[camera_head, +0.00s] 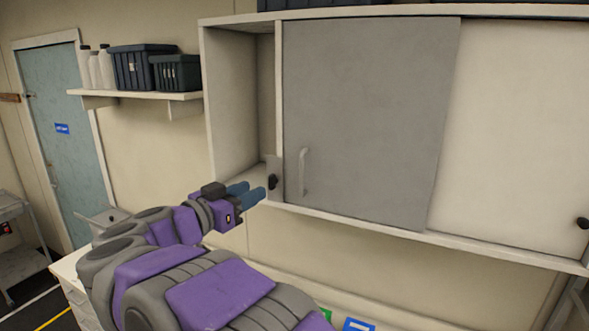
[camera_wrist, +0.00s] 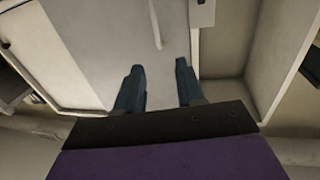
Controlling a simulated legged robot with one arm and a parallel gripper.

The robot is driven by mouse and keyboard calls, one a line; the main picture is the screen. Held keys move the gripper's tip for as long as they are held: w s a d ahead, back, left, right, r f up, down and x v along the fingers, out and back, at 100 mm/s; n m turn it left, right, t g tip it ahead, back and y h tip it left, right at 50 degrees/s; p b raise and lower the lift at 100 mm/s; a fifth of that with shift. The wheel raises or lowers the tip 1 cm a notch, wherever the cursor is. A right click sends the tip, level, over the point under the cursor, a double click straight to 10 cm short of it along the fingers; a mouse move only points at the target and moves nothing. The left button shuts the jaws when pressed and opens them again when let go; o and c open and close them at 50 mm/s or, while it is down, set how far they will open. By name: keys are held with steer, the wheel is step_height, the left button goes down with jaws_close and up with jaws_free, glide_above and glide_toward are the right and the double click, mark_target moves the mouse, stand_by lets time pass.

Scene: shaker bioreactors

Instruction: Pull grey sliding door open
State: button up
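The grey sliding door (camera_head: 365,110) covers the middle of a white wall cabinet (camera_head: 237,110). Its light vertical handle (camera_head: 303,172) is near the door's lower left edge. In the wrist view, the grey door (camera_wrist: 95,45) fills the upper left, and the handle (camera_wrist: 154,24) shows above the fingertips. My gripper (camera_head: 258,191) is at the cabinet's lower left edge, left of and below the handle. In the wrist view my gripper (camera_wrist: 160,68) has its two blue fingers apart with nothing between them. It is not around the handle.
The cabinet's left compartment is open and looks empty. A white panel (camera_head: 520,125) is on the right. A shelf (camera_head: 135,94) holds dark crates and white bottles.

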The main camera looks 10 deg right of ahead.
mark_target(300, 168)
steer(key=p+x, duration=0.1)
steer(key=x, duration=1.5)
steer(key=shift+s+d+r, duration=0.1)
steer(key=shift+s+d, duration=0.1)
steer(key=shift+d, duration=0.05)
steer(key=shift+d, duration=0.1)
steer(key=shift+c, duration=0.2)
jaws_close()
